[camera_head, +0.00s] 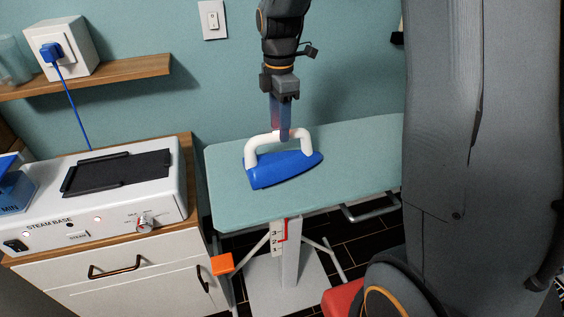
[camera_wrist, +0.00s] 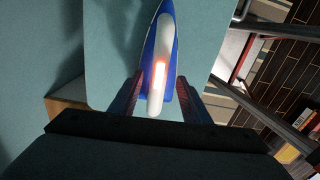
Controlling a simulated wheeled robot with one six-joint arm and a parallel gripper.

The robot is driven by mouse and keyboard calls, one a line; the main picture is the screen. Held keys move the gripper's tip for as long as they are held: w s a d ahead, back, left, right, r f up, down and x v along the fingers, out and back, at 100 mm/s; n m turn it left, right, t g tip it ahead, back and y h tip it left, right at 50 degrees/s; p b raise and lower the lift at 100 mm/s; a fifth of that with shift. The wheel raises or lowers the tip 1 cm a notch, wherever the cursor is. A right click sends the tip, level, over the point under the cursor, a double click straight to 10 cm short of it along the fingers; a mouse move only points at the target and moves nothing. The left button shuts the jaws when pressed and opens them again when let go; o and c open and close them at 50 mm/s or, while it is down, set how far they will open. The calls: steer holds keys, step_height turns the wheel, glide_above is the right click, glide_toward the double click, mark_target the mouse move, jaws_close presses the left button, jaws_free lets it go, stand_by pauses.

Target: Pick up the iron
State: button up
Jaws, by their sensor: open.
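The iron (camera_head: 279,168) has a blue body and a white handle, and it lies on the teal ironing board (camera_head: 355,150). In the wrist view, the iron's blue edge (camera_wrist: 150,45) and white handle (camera_wrist: 165,45) run up the middle, with the tip toward the top. My gripper (camera_head: 284,138) points down at the handle from above. In the wrist view, my gripper (camera_wrist: 160,92) is open, with one finger on each side of the handle's near end. I cannot tell whether the fingers touch it.
A white steam base (camera_head: 90,215) stands on a cabinet at the left, with a dark pad on top. A wooden shelf (camera_head: 110,76) and a wall outlet box with a blue plug (camera_head: 50,52) are above it. The board's right part is clear.

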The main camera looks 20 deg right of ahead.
mark_target(282, 157)
steer(key=shift+w+d+f+p, duration=0.15)
steer(key=shift+f+p, duration=0.55)
steer(key=shift+f, duration=1.1)
steer(key=shift+d+f+p, duration=0.25)
steer(key=shift+f+p, duration=0.4)
steer(key=shift+f, duration=1.1)
steer(key=shift+f, duration=0.25)
steer(key=shift+c, duration=0.3)
jaws_close()
steer(key=shift+r, duration=0.1)
